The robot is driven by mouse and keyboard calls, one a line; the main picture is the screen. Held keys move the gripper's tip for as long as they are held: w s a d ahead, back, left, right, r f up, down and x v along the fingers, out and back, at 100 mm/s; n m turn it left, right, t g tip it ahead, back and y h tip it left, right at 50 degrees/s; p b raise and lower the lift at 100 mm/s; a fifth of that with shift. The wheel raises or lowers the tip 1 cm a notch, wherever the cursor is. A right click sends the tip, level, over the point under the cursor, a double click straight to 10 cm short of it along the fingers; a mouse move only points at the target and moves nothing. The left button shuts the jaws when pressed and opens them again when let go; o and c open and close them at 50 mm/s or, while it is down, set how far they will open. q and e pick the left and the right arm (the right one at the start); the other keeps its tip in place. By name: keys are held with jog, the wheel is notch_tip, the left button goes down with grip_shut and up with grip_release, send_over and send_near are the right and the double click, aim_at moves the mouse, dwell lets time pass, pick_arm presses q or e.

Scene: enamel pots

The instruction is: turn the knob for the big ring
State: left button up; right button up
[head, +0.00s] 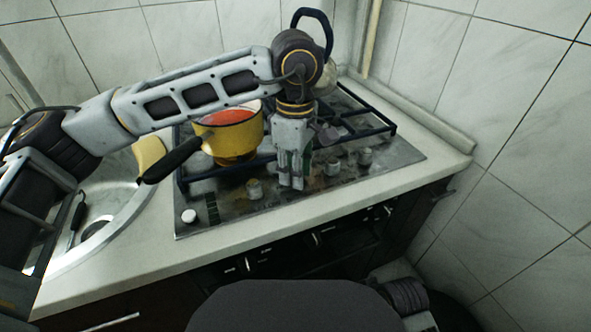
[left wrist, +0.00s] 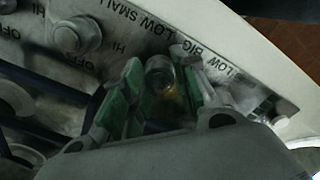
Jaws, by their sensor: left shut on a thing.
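The hob (head: 400,158) carries a row of knobs along its front edge. My left gripper (head: 291,184) points down at this row from above. In the left wrist view a round metal knob (left wrist: 160,72) sits between the green-padded fingers of the gripper (left wrist: 160,95), which are shut on it. The printed word BIG shows beside this knob, partly hidden by a finger. Another knob (left wrist: 82,35) stands to its left, with SMALL printed nearby. In the head view the gripper hides the held knob. My right gripper is not in view.
Other knobs stand left (head: 254,189) and right (head: 332,167) of the gripper. A sink (head: 105,215) lies at left; tiled walls close the back and right.

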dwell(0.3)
pick_arm(q)
jog(key=o, duration=1.1)
jog(key=shift+c, duration=0.2)
jog(key=shift+r, duration=0.15)
notch_tip(320, 180, up, 12)
dwell(0.3)
